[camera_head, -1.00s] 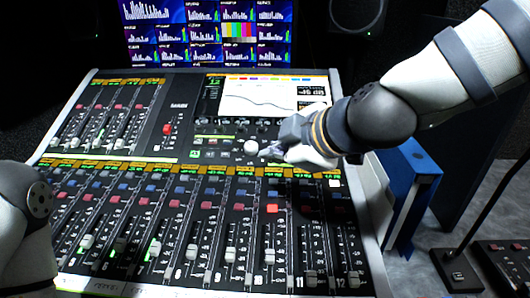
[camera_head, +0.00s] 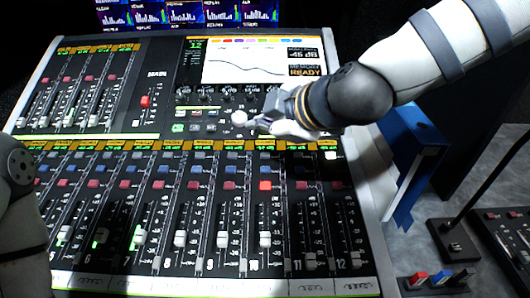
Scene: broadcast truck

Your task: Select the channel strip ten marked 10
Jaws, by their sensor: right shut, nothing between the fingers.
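The mixing console (camera_head: 160,90) fills the middle of the head view, with a lower bank of numbered channel strips. My right gripper (camera_head: 262,123) is shut and empty, above the panel beyond the strip's upper end, beside a white round knob (camera_head: 239,118). Contact cannot be told. My left arm shows at the left edge; its gripper is out of view.
The console screen (camera_head: 243,65) stands behind the right gripper. A white button (camera_head: 330,155) is lit on strip 12. A blue binder-like object (camera_head: 415,165) is right of the console. Small coloured switches (camera_head: 440,278) and a thin stand (camera_head: 490,185) are at the right.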

